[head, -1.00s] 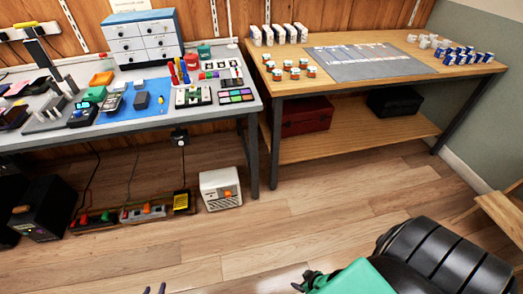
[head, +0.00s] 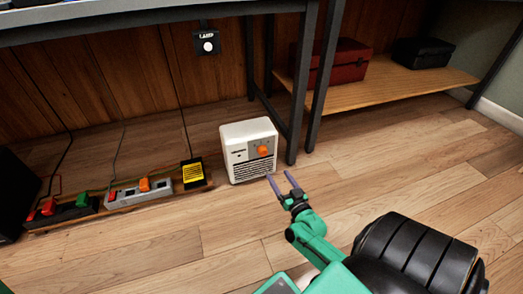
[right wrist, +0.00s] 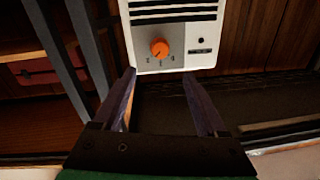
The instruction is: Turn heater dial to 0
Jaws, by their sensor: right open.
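The white heater (head: 249,148) stands on the wood floor under the left workbench. Its orange dial (head: 263,151) is on the front face, on a grey panel. In the right wrist view the heater (right wrist: 203,61) appears upside down, with the dial (right wrist: 160,49) and small marks around it that are too small to read surely. My right gripper (head: 281,178) is open and empty, just in front of the heater, apart from the dial. Its two fingers (right wrist: 165,95) point toward the heater in the right wrist view. My left gripper is not in view.
Power strips (head: 140,192) with coloured switches and a yellow-black plug (head: 193,173) lie left of the heater. Dark table legs (head: 325,75) rise close on its right. A red case (head: 335,64) sits on the lower shelf (head: 390,93). The floor at right is clear.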

